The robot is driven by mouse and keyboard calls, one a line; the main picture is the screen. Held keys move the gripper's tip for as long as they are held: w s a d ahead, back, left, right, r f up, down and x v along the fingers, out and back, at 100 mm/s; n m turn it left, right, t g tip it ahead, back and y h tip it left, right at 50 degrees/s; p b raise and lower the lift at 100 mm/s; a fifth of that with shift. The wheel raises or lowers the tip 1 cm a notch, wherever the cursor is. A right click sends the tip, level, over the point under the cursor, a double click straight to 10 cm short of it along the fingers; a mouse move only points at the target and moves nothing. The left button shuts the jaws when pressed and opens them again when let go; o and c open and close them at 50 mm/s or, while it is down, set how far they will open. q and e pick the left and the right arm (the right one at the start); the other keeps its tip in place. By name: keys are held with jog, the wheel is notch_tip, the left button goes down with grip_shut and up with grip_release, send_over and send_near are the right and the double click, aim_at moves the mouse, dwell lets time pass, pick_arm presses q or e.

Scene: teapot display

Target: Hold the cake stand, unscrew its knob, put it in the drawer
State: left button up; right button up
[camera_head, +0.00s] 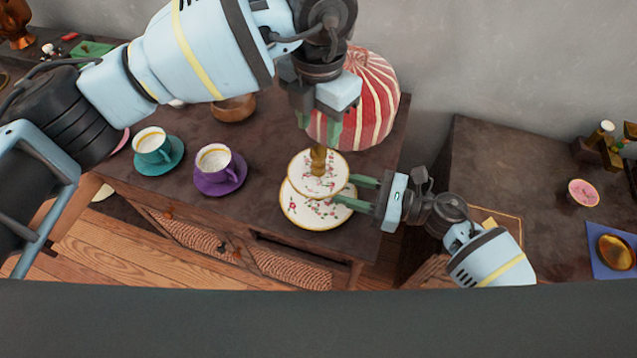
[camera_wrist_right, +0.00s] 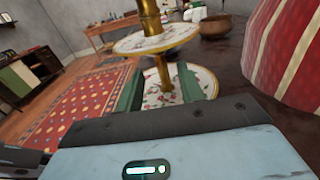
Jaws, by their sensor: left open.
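The two-tier cake stand stands upright on the dark cabinet; its smaller upper plate (camera_head: 305,183) and larger lower plate (camera_head: 310,218) are white with flowers and gold rims. Its brass knob (camera_head: 319,160) rises from the upper plate. My left gripper (camera_head: 319,130) is open and points down just above the knob. My right gripper (camera_head: 352,192) comes from the right with its fingers apart at the stand. In the right wrist view its fingers (camera_wrist_right: 160,88) flank the brass post (camera_wrist_right: 163,75) between the plates, with gaps visible. The cabinet front has a dark drawer-like recess (camera_head: 300,257).
A red-and-white striped vase (camera_head: 377,95) stands close behind the stand. A purple cup (camera_head: 214,160) and a teal cup (camera_head: 152,146) on saucers stand left. A brown bowl (camera_head: 234,109) is behind them. A second cabinet (camera_head: 500,160) is at right.

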aim_at(318, 181)
jog(key=shift+x, duration=3.45)
grip_shut()
